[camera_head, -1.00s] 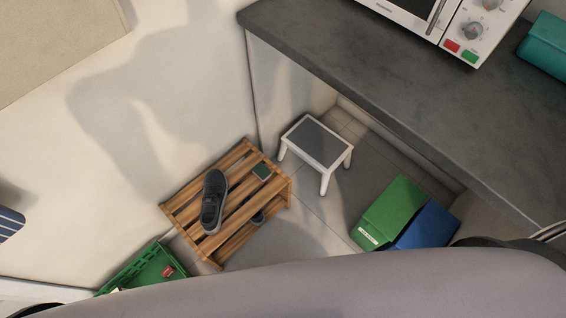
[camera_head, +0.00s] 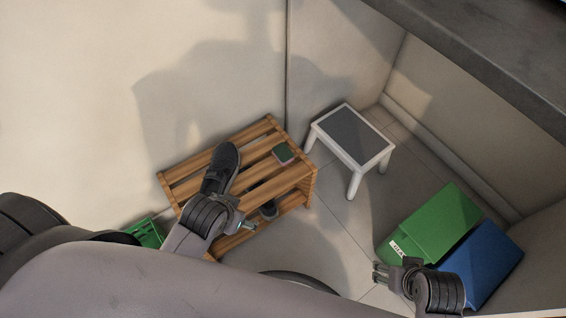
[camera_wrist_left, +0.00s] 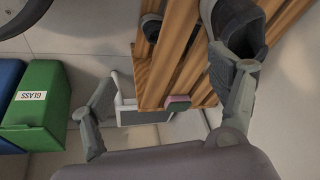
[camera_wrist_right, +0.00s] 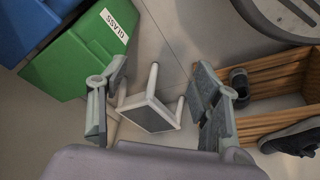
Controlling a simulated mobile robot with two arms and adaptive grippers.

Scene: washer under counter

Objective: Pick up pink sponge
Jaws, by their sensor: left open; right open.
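The pink sponge (camera_head: 284,154) lies on the top slats of the wooden rack (camera_head: 268,128), towards its right end. In the head view mostly its dark green face shows, with a pinkish edge. Its pink and green sides show in the left wrist view (camera_wrist_left: 178,102), between the open fingers but farther off. My left gripper (camera_head: 243,225) is open and empty over the front of the rack, apart from the sponge. My right gripper (camera_head: 378,272) is open and empty, right of the rack and near the bins.
A dark shoe (camera_head: 222,165) lies on the rack beside my left gripper; another (camera_head: 269,209) is on the lower shelf. A white step stool (camera_head: 350,137) stands right of the rack. Green (camera_head: 436,222) and blue (camera_head: 484,262) bins stand at right. A green crate (camera_head: 148,233) is at left.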

